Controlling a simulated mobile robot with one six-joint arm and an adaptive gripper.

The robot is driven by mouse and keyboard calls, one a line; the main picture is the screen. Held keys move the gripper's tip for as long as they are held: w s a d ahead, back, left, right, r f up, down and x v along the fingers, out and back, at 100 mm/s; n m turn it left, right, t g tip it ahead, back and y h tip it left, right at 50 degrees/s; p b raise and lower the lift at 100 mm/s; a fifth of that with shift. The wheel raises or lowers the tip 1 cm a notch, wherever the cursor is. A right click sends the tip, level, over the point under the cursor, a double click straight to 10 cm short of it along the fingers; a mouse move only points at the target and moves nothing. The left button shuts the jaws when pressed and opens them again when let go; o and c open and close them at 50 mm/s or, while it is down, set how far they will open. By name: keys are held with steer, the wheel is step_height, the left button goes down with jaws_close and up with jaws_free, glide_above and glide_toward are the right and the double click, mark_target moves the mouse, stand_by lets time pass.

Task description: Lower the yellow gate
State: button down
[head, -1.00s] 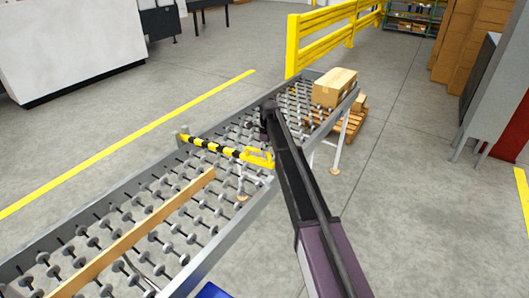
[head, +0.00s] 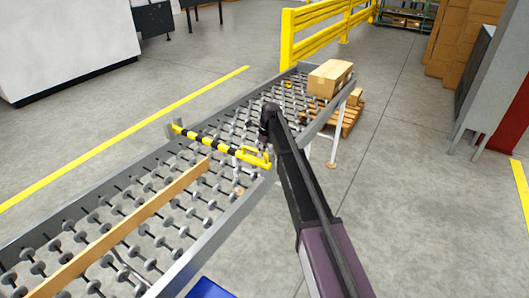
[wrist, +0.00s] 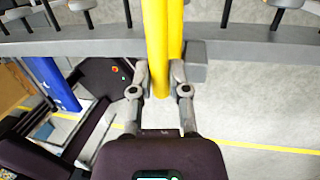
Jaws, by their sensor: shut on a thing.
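The yellow gate (head: 207,140) is a yellow-and-black striped bar lying across the roller conveyor in the head view, from a bracket on the left rail to a yellow handle (head: 254,156) near the right rail. The bar slopes down to the right in the picture. In the wrist view the yellow part (wrist: 163,35) stands between my fingers, with the grey rail just past the fingertips. My gripper (wrist: 161,78) is shut on it. I cannot tell whether the handle end touches the rail.
A wooden strip (head: 130,228) runs along the conveyor (head: 228,212) on the near side of the gate. A cardboard box (head: 330,78) sits at the far end. A pallet (head: 346,117) and a yellow barrier (head: 325,28) stand beyond.

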steer(key=shift+s+f, duration=0.15)
steer(key=shift+f, duration=0.2)
steer(key=shift+d, duration=0.1)
steer(key=c, duration=0.6)
jaws_free()
steer(key=shift+f, duration=0.1)
